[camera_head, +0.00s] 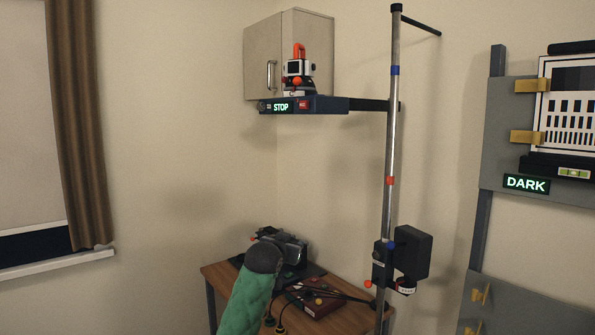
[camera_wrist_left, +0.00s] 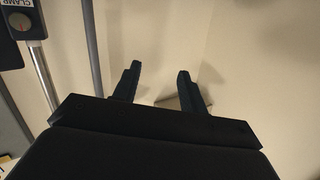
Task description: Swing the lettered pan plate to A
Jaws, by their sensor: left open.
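My left gripper (camera_wrist_left: 160,70) is open in the left wrist view, with two dark fingers apart and nothing between them. In the head view my green-sleeved left arm rises from the bottom, and its fingers cannot be made out. A black and white unit with an orange handle (camera_head: 299,66) stands on the dark shelf (camera_head: 330,104), whose front reads STOP. A carriage (camera_head: 382,263) with a black box (camera_head: 412,251) sits low on the upright pole (camera_head: 391,140). A small pale marked collar (camera_head: 405,287) hangs under the box. I cannot read pan letters on any part.
A wooden table (camera_head: 345,318) at the bottom holds a dark red box (camera_head: 314,301) and cables. A wall cabinet (camera_head: 263,55) is behind the shelf. A grey board with a DARK sign (camera_head: 526,183) stands right. A CLAMP-labelled part (camera_wrist_left: 20,20) is at the wrist view's upper left.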

